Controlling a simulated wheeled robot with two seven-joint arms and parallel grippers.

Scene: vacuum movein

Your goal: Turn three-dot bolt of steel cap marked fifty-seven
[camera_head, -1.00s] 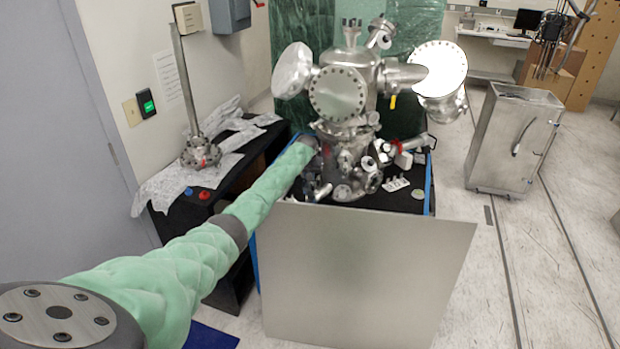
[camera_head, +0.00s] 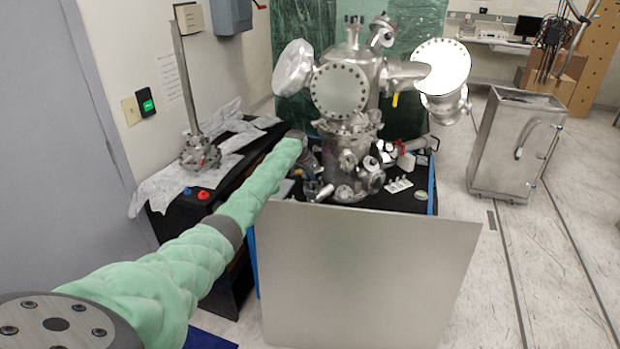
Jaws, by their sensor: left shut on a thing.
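A steel vacuum chamber (camera_head: 352,125) with several round bolted caps stands on a black-topped bench. A large round cap (camera_head: 340,91) faces me, a tilted cap (camera_head: 293,68) is at its left, and a bright cap (camera_head: 441,66) is at its right. No number or dot marks can be read, so I cannot tell which cap is fifty-seven. My left arm reaches in from the left, and its gripper (camera_head: 312,172) is low at the chamber's left side, small and partly lost among metal fittings. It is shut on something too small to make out. My right gripper is not in view.
A grey panel (camera_head: 365,275) stands upright at the bench's front. Small fittings (camera_head: 399,185) lie on the bench's right. A side bench at left holds a steel flange with a post (camera_head: 200,152) on crumpled foil. A steel cart (camera_head: 514,145) stands at right, with clear floor between.

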